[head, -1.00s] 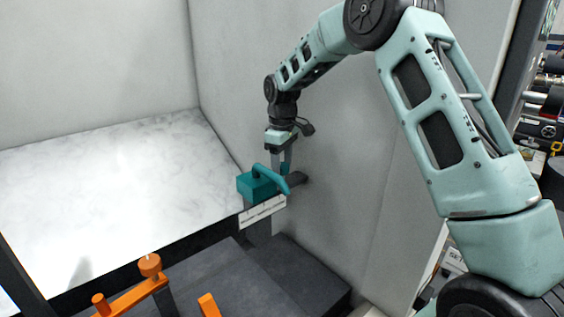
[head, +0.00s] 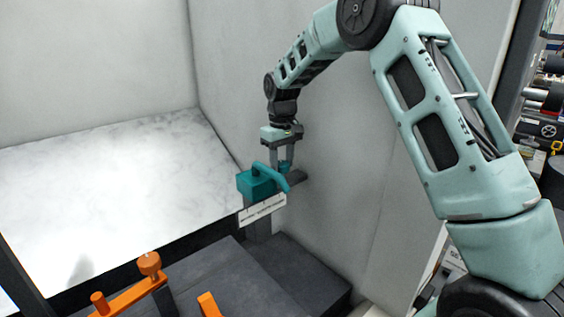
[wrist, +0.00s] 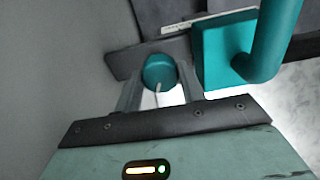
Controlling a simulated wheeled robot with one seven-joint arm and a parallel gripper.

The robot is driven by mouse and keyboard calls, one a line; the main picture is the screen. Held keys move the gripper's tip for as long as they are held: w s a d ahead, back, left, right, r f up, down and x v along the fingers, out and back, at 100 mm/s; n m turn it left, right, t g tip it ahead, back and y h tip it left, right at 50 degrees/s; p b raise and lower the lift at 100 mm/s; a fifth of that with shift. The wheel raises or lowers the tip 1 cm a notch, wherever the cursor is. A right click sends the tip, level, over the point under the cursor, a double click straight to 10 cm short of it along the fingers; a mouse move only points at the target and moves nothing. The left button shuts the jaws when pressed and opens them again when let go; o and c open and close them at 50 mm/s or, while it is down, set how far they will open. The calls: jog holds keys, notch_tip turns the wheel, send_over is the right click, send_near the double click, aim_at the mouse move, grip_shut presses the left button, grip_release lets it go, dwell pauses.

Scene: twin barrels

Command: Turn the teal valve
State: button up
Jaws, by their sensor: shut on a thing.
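The teal fixture has a square block with a bent lever arm (head: 258,183) at the corner of the marble surface; the wrist view also shows the block (wrist: 222,52) and arm at the right. The knob's underside is hidden.
A white label plate (head: 262,210) is on the front below the teal block. A grey wall (head: 335,130) stands close behind my gripper. An orange handle with knobs (head: 130,288) is at the lower left. Dark steps (head: 270,275) lie below. The marble surface (head: 120,185) is clear.

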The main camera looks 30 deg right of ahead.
aim_at(282, 163)
jog(key=m, duration=0.6)
jog(key=shift+w+r, duration=0.1)
jog(key=m, duration=0.7)
dwell(0.6)
jog(key=o, duration=1)
jog(key=shift+c, duration=0.2)
notch_tip(282, 163, up, 17)
jog(key=b, duration=0.3)
jog(key=shift+r, duration=0.15)
